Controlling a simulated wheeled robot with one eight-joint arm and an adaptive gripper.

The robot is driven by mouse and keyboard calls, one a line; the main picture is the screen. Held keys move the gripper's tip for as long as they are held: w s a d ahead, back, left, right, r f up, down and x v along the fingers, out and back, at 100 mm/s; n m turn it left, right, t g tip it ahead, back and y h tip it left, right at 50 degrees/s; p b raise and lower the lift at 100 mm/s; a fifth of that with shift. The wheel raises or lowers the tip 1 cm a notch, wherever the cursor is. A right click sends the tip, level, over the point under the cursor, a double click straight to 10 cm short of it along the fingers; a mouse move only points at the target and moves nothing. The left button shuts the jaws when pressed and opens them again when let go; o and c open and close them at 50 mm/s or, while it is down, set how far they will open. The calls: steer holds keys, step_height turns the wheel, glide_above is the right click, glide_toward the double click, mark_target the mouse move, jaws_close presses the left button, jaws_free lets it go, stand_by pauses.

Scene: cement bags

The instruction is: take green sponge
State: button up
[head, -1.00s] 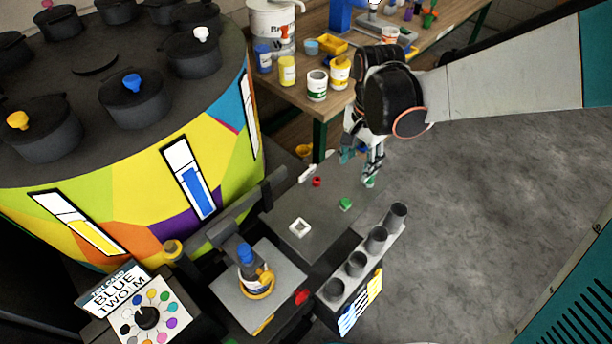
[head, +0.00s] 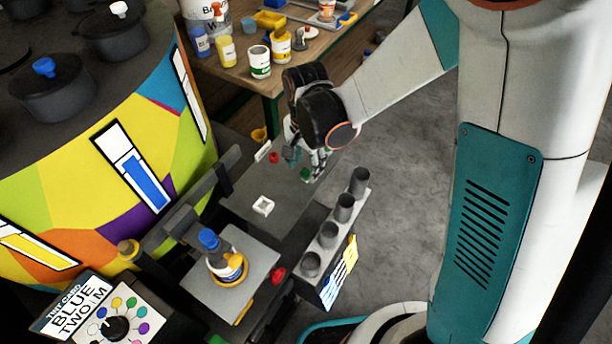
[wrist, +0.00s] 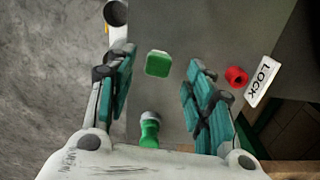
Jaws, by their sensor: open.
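A green rounded block (wrist: 158,63), which I take as the sponge, lies on the grey plate (wrist: 200,28) in the wrist view. It also shows as a small green patch (head: 305,174) beside my gripper in the head view. My gripper (wrist: 160,66) is open, with a teal finger on each side of the block and clear gaps to both. Nothing is held. A second green piece with a pale top (wrist: 149,130) shows lower between the fingers; I cannot tell what it is.
A red knob (wrist: 236,76) and a white LOCK label (wrist: 263,81) sit just right of the right finger. A rack of grey cups (head: 328,235) stands near the plate.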

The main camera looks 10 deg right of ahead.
mark_target(306, 171)
step_height(306, 171, down, 3)
steer(key=shift+s+f+b, duration=0.1)
steer(key=shift+f+b, duration=0.1)
steer(key=shift+b, duration=0.35)
steer(key=c, duration=0.9)
steer(key=shift+r, duration=0.2)
